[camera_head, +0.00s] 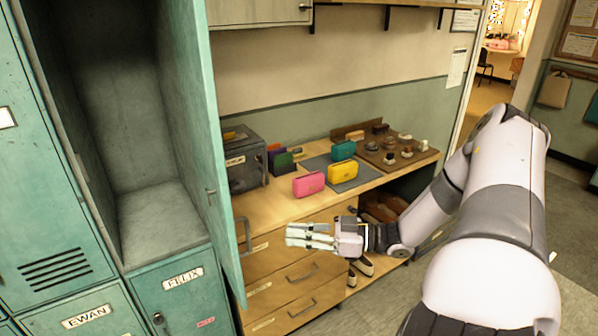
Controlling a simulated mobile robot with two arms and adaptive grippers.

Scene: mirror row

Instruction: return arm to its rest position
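My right arm (495,205) comes in from the lower right and reaches left across the front of the wooden counter. Its gripper (300,236) points left, in front of the drawers and near the open locker door. Nothing shows between its fingers, which lie close together; I cannot tell whether they are open or shut. My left arm and gripper are not in view.
The teal locker door (196,130) stands open beside an empty locker (155,220). Pink (308,184), yellow (345,172) and teal (343,150) pouches lie on the counter (262,207). Shoes (384,207) sit below. Floor (580,270) is clear at right.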

